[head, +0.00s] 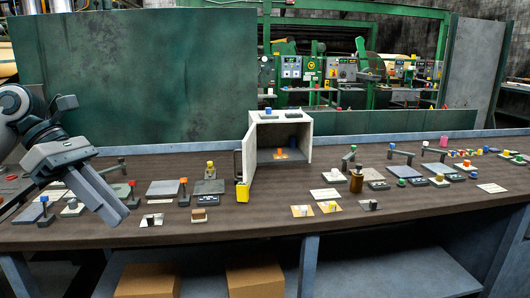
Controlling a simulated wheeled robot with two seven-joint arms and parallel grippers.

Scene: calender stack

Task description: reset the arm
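My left gripper (108,203) hangs at the left of the head view, its fingers pointing down and to the right over the left part of the workbench (280,230). The two fingers lie nearly in line with this view, so their gap is not clear. I see nothing held between them. My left arm comes in from the left edge. My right gripper and arm are not in the picture.
Small coloured knobs, blocks and flat plates cover much of the bench. A green panel (135,70) rises behind the left side.

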